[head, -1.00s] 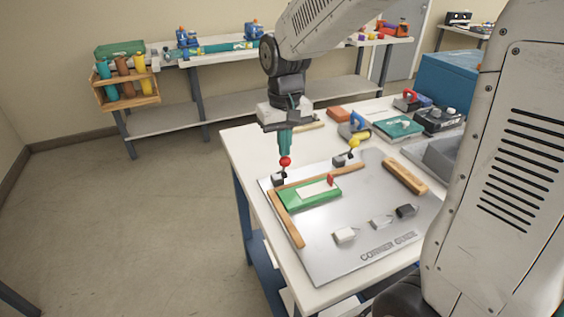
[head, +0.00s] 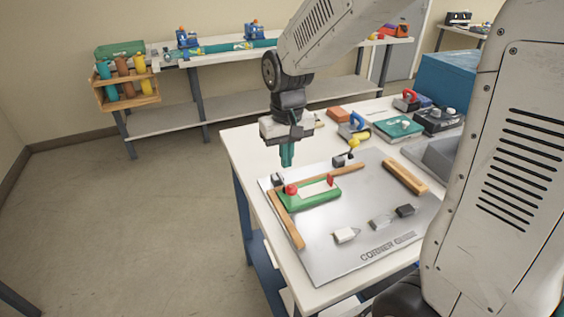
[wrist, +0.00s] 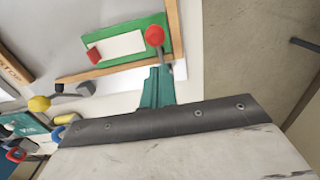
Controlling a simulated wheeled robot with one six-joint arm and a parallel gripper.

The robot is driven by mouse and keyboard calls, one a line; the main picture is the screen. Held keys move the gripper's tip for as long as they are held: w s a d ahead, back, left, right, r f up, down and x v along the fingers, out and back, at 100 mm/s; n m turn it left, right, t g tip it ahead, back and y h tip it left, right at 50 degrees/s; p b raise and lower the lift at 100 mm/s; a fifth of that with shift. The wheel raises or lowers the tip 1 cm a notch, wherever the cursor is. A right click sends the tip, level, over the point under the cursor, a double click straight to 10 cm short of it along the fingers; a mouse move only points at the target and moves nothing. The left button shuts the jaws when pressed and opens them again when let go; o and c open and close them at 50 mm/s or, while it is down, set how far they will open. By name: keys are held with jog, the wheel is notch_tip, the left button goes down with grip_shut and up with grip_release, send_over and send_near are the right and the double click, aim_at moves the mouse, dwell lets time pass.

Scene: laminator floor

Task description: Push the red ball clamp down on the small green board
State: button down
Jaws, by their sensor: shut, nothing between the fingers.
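The small green board (head: 316,200) lies on the metal plate (head: 350,230), in the corner of the wooden guide strips, with a white panel and a red block (head: 330,181) on it. The red ball clamp (head: 291,189) is swung down, its ball low over the board's back left corner. It also shows in the wrist view (wrist: 154,36), over the board's edge. My gripper (head: 287,163) is shut and empty, pointing down above and slightly behind the red ball, apart from it. In the wrist view its teal fingers (wrist: 157,88) are together.
A yellow ball clamp (head: 353,143) stands upright behind the back strip. A loose wooden strip (head: 404,177) lies at the right, and small white and dark blocks (head: 346,234) lie toward the front. Tools and a teal box (head: 398,127) stand behind.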

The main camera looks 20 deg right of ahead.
notch_tip(320, 180, up, 8)
dwell(1.1)
dwell(0.4)
jog(key=s+d, duration=0.1)
jog(key=s, duration=1)
jog(key=s+d+r+t, duration=0.1)
jog(key=s+d, duration=0.1)
jog(key=s, duration=0.9)
jog(key=shift+s+r, duration=0.25)
jog(key=shift+s, duration=0.1)
